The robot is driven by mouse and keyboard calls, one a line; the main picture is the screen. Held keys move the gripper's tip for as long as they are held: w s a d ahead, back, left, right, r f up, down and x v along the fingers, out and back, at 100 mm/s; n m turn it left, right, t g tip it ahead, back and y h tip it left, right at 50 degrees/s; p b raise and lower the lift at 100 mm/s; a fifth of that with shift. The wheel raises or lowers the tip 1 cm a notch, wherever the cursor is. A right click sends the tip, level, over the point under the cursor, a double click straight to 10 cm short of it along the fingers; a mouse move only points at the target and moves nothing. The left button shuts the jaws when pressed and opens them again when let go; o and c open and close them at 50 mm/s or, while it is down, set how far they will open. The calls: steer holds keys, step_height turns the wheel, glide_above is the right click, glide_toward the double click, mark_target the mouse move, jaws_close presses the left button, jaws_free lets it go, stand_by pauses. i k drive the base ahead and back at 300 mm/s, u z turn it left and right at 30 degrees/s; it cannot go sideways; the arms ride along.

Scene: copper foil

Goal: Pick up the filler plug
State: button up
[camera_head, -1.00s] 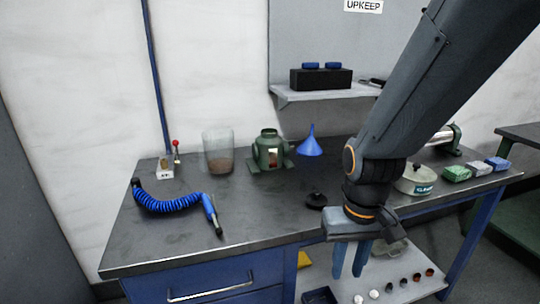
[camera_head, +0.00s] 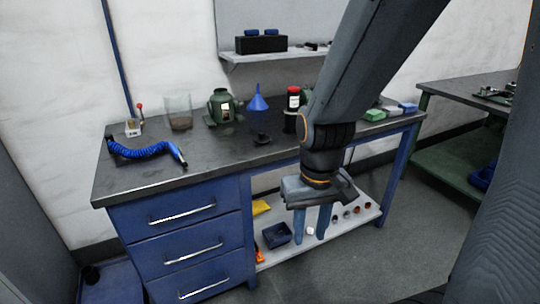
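A small dark piece with a wide rim and a raised top, seemingly the filler plug (camera_head: 262,139), lies on the dark workbench top (camera_head: 215,152) near its front middle. A green pot (camera_head: 221,107) with a pale label stands behind and left of it. My gripper (camera_head: 310,238) points down in front of the bench, right of the plug and lower in the picture. Its two blue fingers are apart with nothing held between them. My arm covers part of the bench's right side.
A blue funnel (camera_head: 257,102), a black-and-red canister (camera_head: 292,108), a clear beaker (camera_head: 178,112) and a coiled blue hose (camera_head: 140,151) stand or lie on the bench. Blue drawers (camera_head: 190,235) are below. A lower shelf (camera_head: 285,262) holds a dark blue bin (camera_head: 276,234) and small parts.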

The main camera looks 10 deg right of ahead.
mark_target(262, 138)
steer(key=u, duration=0.1)
steer(key=k, duration=0.4)
steer(key=z, duration=0.9)
steer(key=i, duration=1.1)
steer(key=u, duration=1.15)
steer(key=i, duration=0.8)
steer(key=u, duration=0.05)
